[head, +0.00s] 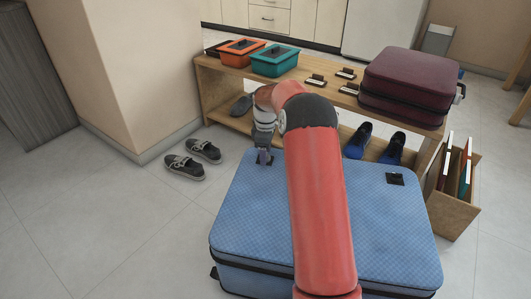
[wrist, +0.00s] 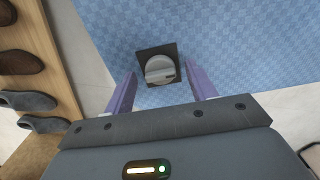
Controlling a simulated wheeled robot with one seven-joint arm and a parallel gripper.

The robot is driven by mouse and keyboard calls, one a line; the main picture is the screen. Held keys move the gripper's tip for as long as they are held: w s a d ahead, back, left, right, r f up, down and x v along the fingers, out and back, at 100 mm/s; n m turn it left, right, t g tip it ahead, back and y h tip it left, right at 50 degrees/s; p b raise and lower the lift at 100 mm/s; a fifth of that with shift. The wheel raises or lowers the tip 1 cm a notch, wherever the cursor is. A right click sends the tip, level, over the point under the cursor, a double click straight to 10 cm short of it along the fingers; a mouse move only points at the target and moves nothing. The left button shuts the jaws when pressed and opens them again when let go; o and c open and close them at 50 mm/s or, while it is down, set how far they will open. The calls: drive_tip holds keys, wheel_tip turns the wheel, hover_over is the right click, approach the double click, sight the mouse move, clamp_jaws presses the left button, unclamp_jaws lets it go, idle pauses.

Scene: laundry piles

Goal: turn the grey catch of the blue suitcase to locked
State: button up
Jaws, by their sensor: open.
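The blue suitcase (head: 390,235) lies flat on the floor, and its checked blue top fills much of the wrist view (wrist: 250,50). The grey catch (wrist: 160,69) is a round knob on a dark square plate; its raised bar lies roughly crosswise in the wrist view, with a small dark mark at its right end. My gripper (head: 264,157) is over the suitcase's far left corner. In the wrist view its purple fingers (wrist: 160,76) are open, one on each side of the catch, with clear gaps. I cannot tell their height above the lid.
Another dark catch (head: 395,179) is at the far right of the lid. A wooden bench (head: 215,85) behind bears an orange box (head: 240,48), a teal box (head: 275,62) and a maroon suitcase (head: 410,80). Grey shoes (head: 185,167) lie on the floor left; dark shoes (head: 358,140) stand under the bench.

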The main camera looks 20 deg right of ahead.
drive_tip(key=c, duration=1)
drive_tip(key=shift+m+p, duration=0.35)
drive_tip(key=shift+m, duration=0.05)
drive_tip(key=m+p, duration=0.2)
drive_tip(key=m, duration=0.1)
drive_tip(key=shift+a+r+m, duration=0.1)
drive_tip(key=shift+r+m, duration=0.05)
drive_tip(key=shift+m, duration=0.25)
drive_tip(key=m+p, duration=0.2)
drive_tip(key=m, duration=0.2)
drive_tip(key=shift+m, duration=0.3)
drive_tip(key=m+p, duration=0.1)
drive_tip(key=m, duration=0.3)
drive_tip(key=m+p, duration=0.1)
drive_tip(key=m, duration=0.3)
drive_tip(key=shift+m, duration=0.3)
